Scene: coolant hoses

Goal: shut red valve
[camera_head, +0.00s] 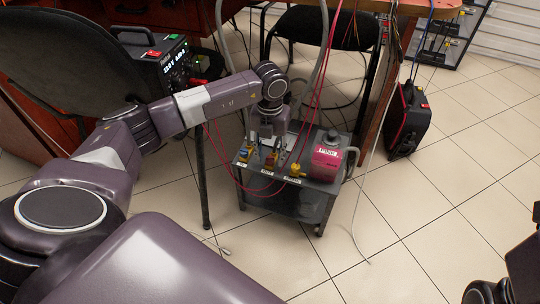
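A low grey cart (268,186) stands on the tiled floor in the middle of the head view. Several small valves with labels line its front edge. The valve that looks red-brown (270,160) is the middle one, between a yellow-and-blue one (245,154) and a yellow one (296,170). Thin red hoses run up from the cart. My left gripper (267,134) points down just above and behind the middle valve. Its fingers are small and dark here; I cannot tell whether they touch the valve or are open. My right gripper is out of view.
A pink container (326,158) stands at the cart's right end. Red hoses and a grey hose hang around the cart. A chair (322,27) and desk are behind. A black case (408,118) stands at right.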

